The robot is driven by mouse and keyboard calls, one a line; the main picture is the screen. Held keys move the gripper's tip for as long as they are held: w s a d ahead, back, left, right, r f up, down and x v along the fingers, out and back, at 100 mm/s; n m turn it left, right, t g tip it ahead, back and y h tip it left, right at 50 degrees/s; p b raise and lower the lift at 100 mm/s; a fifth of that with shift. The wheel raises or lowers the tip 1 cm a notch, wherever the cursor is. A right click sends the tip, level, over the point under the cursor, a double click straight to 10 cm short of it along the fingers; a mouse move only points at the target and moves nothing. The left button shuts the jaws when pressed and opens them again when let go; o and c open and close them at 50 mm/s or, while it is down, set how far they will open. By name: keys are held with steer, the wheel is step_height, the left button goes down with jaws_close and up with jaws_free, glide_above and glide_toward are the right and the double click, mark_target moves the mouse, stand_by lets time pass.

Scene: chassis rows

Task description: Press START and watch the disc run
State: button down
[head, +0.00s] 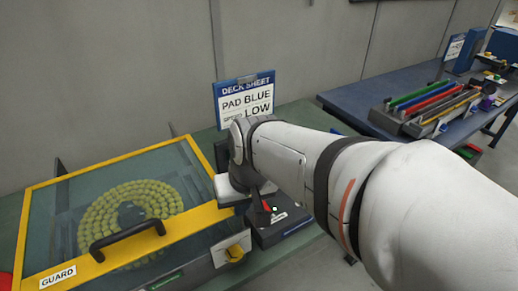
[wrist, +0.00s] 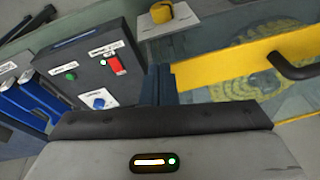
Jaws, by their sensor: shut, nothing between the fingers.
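A dark control box (wrist: 88,62) fills the upper left of the wrist view. Its face has a small green button (wrist: 71,76), a red switch (wrist: 117,65) and a blue knob (wrist: 98,102); their labels are too small to read. The box also shows in the head view (head: 290,225), partly behind my arm. My gripper (wrist: 160,72) is shut and empty, just right of the box face, apart from the green button. The disc (head: 130,215) carries rings of yellow-green pieces under a clear guard with a yellow frame (head: 195,222), which lies closed.
A black handle (head: 127,240) rises from the guard. A yellow knob (head: 235,253) sits at its front corner. Blue parts (wrist: 35,95) lie left of the box. A blue bench (head: 355,97) with coloured bars stands at right.

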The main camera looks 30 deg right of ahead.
steer(key=w+d+f+m+t+y+p, duration=0.2)
steer(key=w+d+f+m+y+p, duration=0.15)
steer(key=w+d+m, duration=0.85)
steer(key=d+f+m+t+h, duration=0.1)
steer(key=d+f+m+t, duration=0.1)
steer(key=d+m, duration=0.3)
steer(key=d+f+m+t+p, duration=0.1)
steer(key=d+m, duration=0.4)
steer(key=d, duration=0.5)
step_height(320, 180, down, 3)
steer(key=shift+r+m+t+h, duration=0.15)
steer(key=shift+m+t+h, duration=0.2)
steer(key=shift+t, duration=0.25)
step_height(320, 180, down, 8)
steer(key=b, duration=0.5)
steer(key=shift+d, duration=0.1)
steer(key=shift+f+b, duration=0.4)
steer(key=shift+b, duration=0.2)
steer(key=shift+f, duration=0.2)
steer(key=shift+f+b, duration=0.25)
steer(key=shift+b, duration=0.45)
